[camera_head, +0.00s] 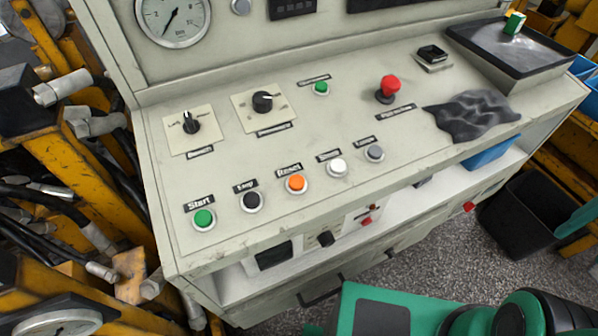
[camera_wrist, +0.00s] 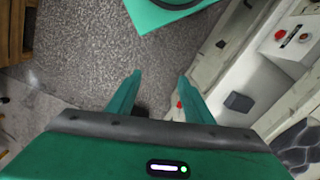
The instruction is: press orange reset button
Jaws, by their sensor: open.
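The orange Reset button (camera_head: 296,184) sits in the front row of the sloped control panel (camera_head: 240,215). It lies between the black button (camera_head: 252,202) on its left and the white button (camera_head: 337,168) on its right. In the wrist view my gripper (camera_wrist: 158,75) is open and empty, its two green fingers spread over the grey floor beside the console. The orange button cannot be made out in the wrist view. The gripper's fingers do not show in the head view, where green and black parts of my body fill the bottom right.
A green Start button (camera_head: 204,219) is at the left end of the row. A red mushroom knob (camera_head: 390,84), two rotary switches and a crumpled dark cloth (camera_head: 472,115) are on the panel. A dark tray (camera_head: 515,45) stands at the back right. Yellow machinery crowds the left.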

